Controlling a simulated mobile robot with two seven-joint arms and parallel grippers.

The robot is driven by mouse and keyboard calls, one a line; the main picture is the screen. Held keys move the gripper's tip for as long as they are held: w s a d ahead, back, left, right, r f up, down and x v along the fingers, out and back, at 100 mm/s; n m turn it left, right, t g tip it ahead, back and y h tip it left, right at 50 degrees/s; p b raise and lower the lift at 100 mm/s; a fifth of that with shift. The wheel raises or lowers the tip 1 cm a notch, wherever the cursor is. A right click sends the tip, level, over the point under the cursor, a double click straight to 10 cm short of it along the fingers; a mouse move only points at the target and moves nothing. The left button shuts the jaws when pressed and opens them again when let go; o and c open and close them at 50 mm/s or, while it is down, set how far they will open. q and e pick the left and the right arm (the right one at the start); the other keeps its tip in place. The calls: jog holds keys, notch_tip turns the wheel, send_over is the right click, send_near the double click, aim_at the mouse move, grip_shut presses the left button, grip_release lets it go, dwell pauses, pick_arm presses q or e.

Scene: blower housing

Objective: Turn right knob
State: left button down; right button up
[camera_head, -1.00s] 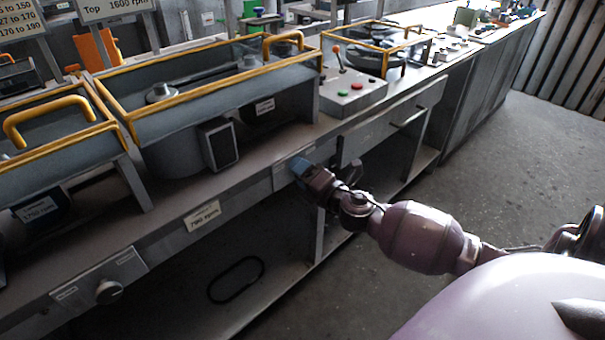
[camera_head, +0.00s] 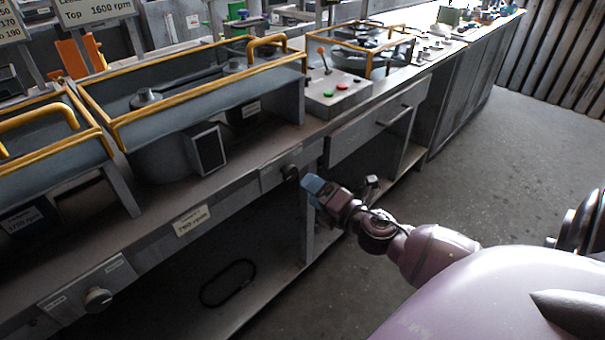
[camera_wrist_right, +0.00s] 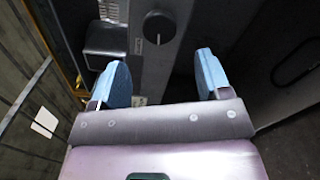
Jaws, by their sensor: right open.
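The right knob (camera_head: 290,172) is a dark round knob on a light plate on the bench's front edge. It also shows in the right wrist view (camera_wrist_right: 158,27), with a pale line pointing down on its face. My right gripper (camera_head: 313,186) has blue fingers and is just to the right of the knob in the head view, apart from it. In the right wrist view my right gripper (camera_wrist_right: 162,75) is open and empty, and the knob lies beyond the gap between the fingers. A second knob (camera_head: 98,299) is on a plate at the lower left. My left gripper is not in view.
Yellow-railed blower housings (camera_head: 190,90) stand on the bench. A control box (camera_head: 338,90) with a lever and buttons is to the right. The lower shelf (camera_head: 180,315) holds a black belt (camera_head: 229,283). The floor (camera_head: 490,150) at the right is clear.

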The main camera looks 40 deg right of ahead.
jog(key=shift+s+d, duration=0.1)
jog(key=shift+s, duration=1.25)
pick_arm(q)
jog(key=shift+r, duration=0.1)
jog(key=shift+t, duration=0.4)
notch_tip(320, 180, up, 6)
jog(key=p, duration=0.7)
pick_arm(e)
jog(key=s+a+f+m+g, duration=0.3)
jog(key=s+a+f+m, duration=0.2)
jog(key=s+m, duration=0.5)
jog(key=s+a+f+m+g+h, duration=0.1)
jog(key=s+a+f+m+g, duration=0.3)
jog(key=s+m, duration=0.5)
jog(key=a+f+m, duration=0.1)
jog(key=a+m, duration=0.1)
jog(key=m, duration=0.1)
jog(key=shift+s+f, duration=0.25)
jog(key=shift+s, duration=0.1)
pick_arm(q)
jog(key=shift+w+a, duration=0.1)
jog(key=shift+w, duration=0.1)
pick_arm(e)
jog(key=shift+a, duration=0.1)
